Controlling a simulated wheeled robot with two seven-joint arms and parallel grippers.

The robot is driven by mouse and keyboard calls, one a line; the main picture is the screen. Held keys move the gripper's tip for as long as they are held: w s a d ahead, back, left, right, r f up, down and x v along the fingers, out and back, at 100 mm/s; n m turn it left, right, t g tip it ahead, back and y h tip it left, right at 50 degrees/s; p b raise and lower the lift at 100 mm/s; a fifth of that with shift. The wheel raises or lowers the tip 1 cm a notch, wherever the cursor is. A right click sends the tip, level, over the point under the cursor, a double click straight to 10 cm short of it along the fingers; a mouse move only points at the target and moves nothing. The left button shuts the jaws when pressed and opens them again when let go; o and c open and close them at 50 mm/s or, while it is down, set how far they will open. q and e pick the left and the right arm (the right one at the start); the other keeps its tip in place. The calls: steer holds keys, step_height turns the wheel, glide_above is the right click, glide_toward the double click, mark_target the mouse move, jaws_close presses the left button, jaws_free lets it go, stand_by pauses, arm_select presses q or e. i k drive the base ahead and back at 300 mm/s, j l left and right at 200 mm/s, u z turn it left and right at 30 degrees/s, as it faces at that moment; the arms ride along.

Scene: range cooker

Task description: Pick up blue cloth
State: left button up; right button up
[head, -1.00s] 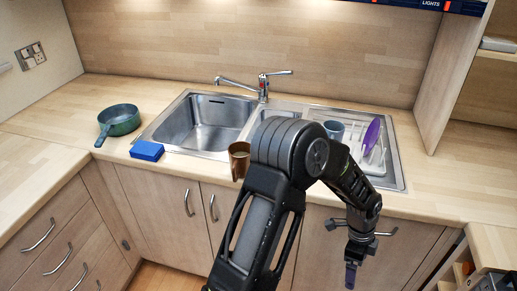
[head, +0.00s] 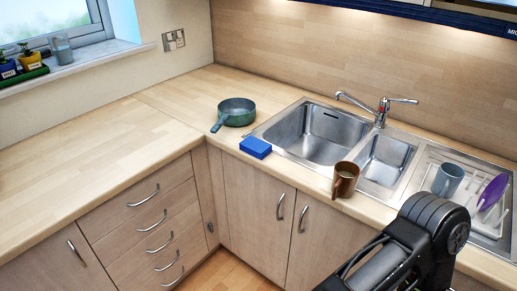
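A small, flat, bright blue rectangular block (head: 256,147) lies on the counter's front edge, left of the sink; it is the only blue thing like a folded cloth, but I cannot tell if it is cloth. No gripper touches it. One of my arms shows at the bottom right, below the sink, but its gripper is outside the view. My other gripper is not in view either.
A green pan (head: 237,111) stands just behind the blue block. A brown mug (head: 345,179) stands at the sink's front edge. A grey-blue cup (head: 447,180) and a purple plate (head: 492,192) are on the drainer (head: 421,189). The left counter (head: 95,165) is clear.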

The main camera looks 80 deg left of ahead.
mark_target(256, 147)
steer(key=i+j, duration=0.8)
steer(key=j+u, duration=0.1)
steer(key=u, duration=3.05)
